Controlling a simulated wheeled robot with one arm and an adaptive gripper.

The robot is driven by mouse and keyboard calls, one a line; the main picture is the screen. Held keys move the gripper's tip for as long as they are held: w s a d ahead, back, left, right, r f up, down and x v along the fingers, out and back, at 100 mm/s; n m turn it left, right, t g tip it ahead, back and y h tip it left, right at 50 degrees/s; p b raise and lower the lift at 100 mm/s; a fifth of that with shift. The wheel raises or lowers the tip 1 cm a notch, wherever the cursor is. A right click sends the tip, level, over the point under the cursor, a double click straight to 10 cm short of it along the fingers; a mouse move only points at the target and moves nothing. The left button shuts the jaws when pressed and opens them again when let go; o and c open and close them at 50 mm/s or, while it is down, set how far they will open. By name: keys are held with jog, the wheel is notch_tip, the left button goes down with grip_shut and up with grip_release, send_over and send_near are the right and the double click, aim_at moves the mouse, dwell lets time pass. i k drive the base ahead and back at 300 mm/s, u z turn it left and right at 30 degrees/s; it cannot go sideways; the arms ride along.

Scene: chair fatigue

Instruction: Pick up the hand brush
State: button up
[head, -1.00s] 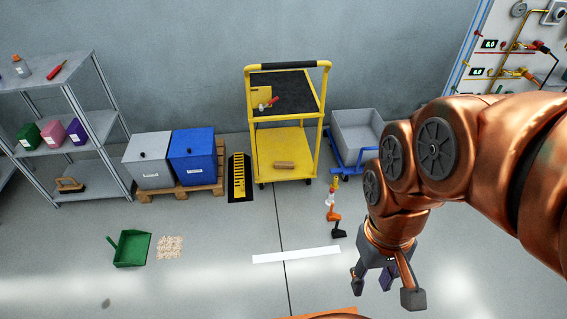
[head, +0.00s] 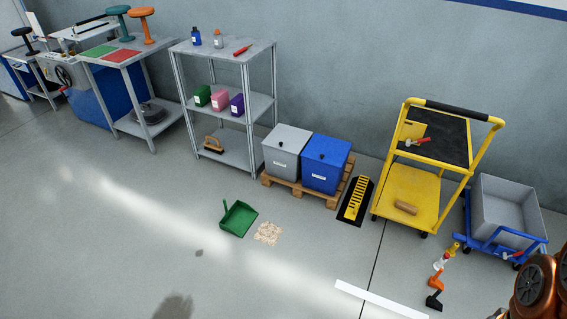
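A brown wooden piece with a raised grip and a dark underside (head: 213,143), which looks like the hand brush, lies on the bottom shelf of the grey shelf unit (head: 245,160) in the head view. Its bristles are too small to make out. A plain tan block (head: 406,208) lies on the lower deck of the yellow cart (head: 425,190); I cannot tell what it is. Only a copper part of my arm shows at the bottom right corner. My gripper is outside the view.
A green dustpan (head: 238,217) and a pile of shavings (head: 268,233) lie on the floor before the shelf. Grey and blue bins (head: 325,166) stand on a pallet right of it.

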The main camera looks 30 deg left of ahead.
aim_at(211, 147)
jog(key=u, duration=1.6)
